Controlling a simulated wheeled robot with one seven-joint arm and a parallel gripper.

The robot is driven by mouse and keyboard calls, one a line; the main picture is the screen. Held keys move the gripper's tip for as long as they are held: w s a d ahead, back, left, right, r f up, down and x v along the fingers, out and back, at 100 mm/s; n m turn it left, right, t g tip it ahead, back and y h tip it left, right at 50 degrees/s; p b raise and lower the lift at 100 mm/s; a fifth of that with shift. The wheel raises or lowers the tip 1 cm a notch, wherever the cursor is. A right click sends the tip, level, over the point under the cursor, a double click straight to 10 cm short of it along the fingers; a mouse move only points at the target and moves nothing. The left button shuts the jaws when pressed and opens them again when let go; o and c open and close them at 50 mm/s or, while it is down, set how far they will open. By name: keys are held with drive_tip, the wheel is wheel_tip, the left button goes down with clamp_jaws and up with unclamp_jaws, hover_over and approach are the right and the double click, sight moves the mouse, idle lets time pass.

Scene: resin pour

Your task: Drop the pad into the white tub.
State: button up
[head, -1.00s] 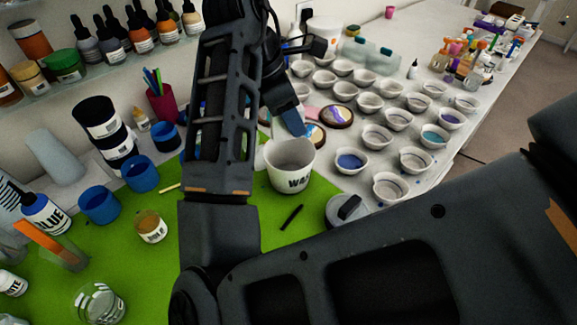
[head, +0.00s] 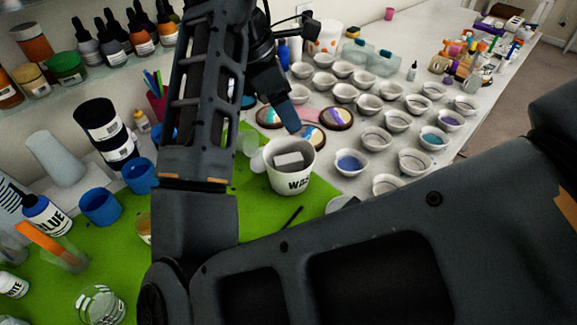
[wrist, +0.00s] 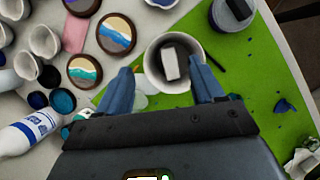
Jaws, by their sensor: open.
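The white tub (head: 290,184) stands upright on the green mat, with dark lettering on its front. The pad (head: 288,160), a pale grey block with a darker side, is inside the tub. In the wrist view the pad (wrist: 169,66) lies within the rim of the tub (wrist: 151,48), apart from both fingers. My gripper (wrist: 163,84) is open and empty, its blue fingers spread on either side of the tub's near part. In the head view my gripper (head: 288,118) is just above and behind the tub, and only one finger shows clearly.
Several white cups (head: 350,162) crowd the table to the right, and round painted coasters (head: 312,137) lie behind the tub. Blue cups (head: 100,206) and bottles stand at left.

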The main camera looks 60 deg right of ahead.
drive_tip(key=shift+v, duration=2.2)
drive_tip(key=shift+a, duration=0.15)
